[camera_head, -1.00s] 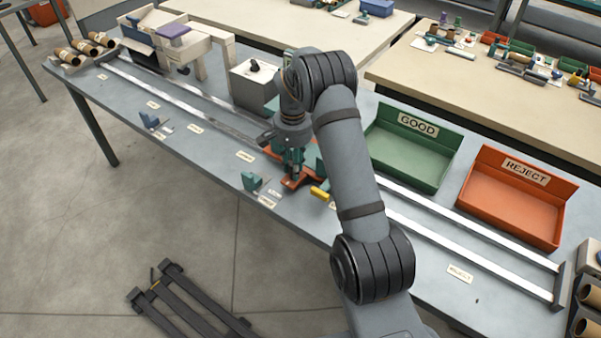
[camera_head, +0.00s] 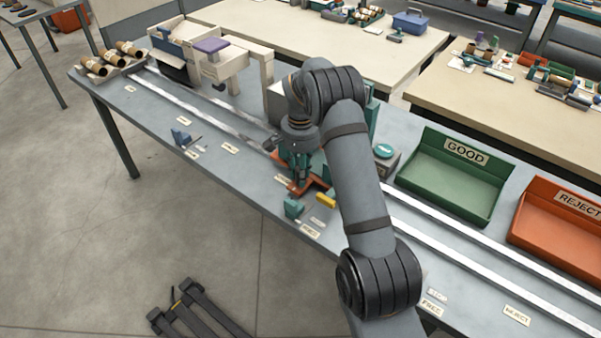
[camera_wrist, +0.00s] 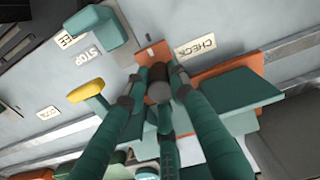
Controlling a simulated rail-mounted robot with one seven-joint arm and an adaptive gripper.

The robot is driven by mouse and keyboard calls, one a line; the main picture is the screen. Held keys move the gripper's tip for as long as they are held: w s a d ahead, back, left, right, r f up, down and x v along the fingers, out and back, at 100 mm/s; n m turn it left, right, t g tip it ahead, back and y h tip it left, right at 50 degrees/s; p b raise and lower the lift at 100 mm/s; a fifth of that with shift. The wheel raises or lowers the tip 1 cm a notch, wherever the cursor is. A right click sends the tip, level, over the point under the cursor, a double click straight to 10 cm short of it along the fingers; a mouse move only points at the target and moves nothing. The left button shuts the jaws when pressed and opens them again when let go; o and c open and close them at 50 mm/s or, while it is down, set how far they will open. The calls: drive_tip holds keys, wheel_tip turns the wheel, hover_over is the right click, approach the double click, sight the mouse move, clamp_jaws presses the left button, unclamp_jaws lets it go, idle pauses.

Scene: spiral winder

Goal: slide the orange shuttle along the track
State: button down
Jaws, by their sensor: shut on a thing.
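The orange shuttle (camera_head: 318,188) sits across the metal track (camera_head: 190,103) near the middle of the bench, partly hidden by my arm. In the wrist view its orange plate (camera_wrist: 212,72) shows, with a teal block on it. My gripper (camera_head: 301,180) points down at the shuttle. In the wrist view my gripper (camera_wrist: 160,80) is shut around a dark round knob (camera_wrist: 158,92), largely hidden by the fingers. The CHECK label (camera_wrist: 195,46) lies beside the orange plate.
A teal block (camera_head: 292,207) stands at the front edge, near a yellow piece (camera_head: 326,201). The green GOOD bin (camera_head: 450,190) and orange REJECT bin (camera_head: 560,215) stand behind the track at right. A cream machine frame (camera_head: 215,65) stands at back left. The left track is clear.

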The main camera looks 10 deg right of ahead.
drive_tip(key=shift+s+a+f, duration=0.15)
drive_tip(key=shift+s+a, duration=0.1)
drive_tip(key=c, duration=1.6)
unclamp_jaws()
drive_tip(key=shift+o, duration=0.7)
drive_tip(key=shift+w+d, duration=0.1)
drive_tip(key=shift+w, duration=0.05)
wheel_tip(320, 180, up, 12)
